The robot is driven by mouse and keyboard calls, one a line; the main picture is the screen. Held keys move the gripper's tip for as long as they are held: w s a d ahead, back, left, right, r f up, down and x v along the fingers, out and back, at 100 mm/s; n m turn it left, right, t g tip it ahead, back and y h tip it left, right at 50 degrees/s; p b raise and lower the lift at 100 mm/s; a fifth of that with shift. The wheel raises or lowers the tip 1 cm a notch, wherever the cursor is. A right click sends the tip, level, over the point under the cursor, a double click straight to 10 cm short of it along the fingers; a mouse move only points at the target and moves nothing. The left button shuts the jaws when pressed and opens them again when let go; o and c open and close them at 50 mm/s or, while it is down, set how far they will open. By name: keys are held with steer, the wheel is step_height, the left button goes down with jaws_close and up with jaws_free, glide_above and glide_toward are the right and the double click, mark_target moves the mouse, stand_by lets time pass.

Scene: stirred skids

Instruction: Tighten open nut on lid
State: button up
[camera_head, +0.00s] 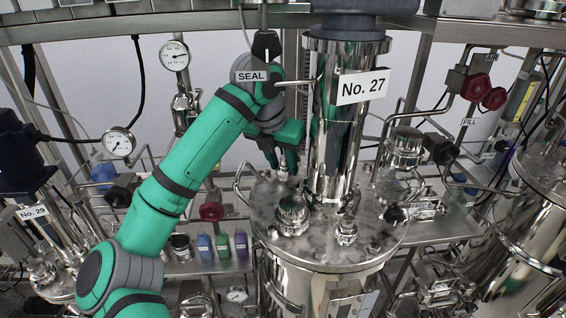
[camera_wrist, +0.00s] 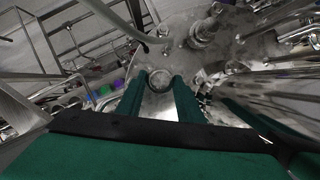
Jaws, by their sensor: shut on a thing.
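The steel vessel's round lid (camera_head: 375,238) carries several fittings and a tall column marked No. 27; the lid also shows in the wrist view (camera_wrist: 235,55). My green gripper (camera_head: 284,160) reaches down to the lid's back left, beside the column. In the wrist view my gripper (camera_wrist: 159,80) has its two fingers on either side of a small round metal nut (camera_wrist: 158,79), and it is shut on it. The fingers mostly hide the nut in the head view. Its thread and how tightly it sits cannot be seen.
The steel column (camera_head: 333,140) stands close to the right of my gripper. A round capped fitting (camera_head: 292,213) and a bent handle (camera_head: 240,182) are near it on the lid. Blue, green and purple bottles (camera_head: 223,246) stand on the shelf at left. Pipes and gauges crowd the surroundings.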

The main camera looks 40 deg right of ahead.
steer(key=shift+m, duration=0.3)
steer(key=shift+w+a+m+g, duration=0.15)
steer(key=shift+m+g, duration=0.35)
steer(key=shift+m, duration=0.4)
steer(key=m+g, duration=0.1)
steer(key=m, duration=0.2)
steer(key=shift+w+r+m, duration=0.1)
steer(key=shift+m, duration=0.2)
steer(key=m+g, duration=0.1)
steer(key=m, duration=0.2)
steer(key=m+g, duration=0.1)
steer(key=m, duration=0.1)
steer(key=shift+w+m+g, duration=0.15)
steer(key=shift+m+g, duration=0.15)
steer(key=shift+m, duration=0.1)
steer(key=o, duration=1.1)
steer(key=shift+c, duration=0.2)
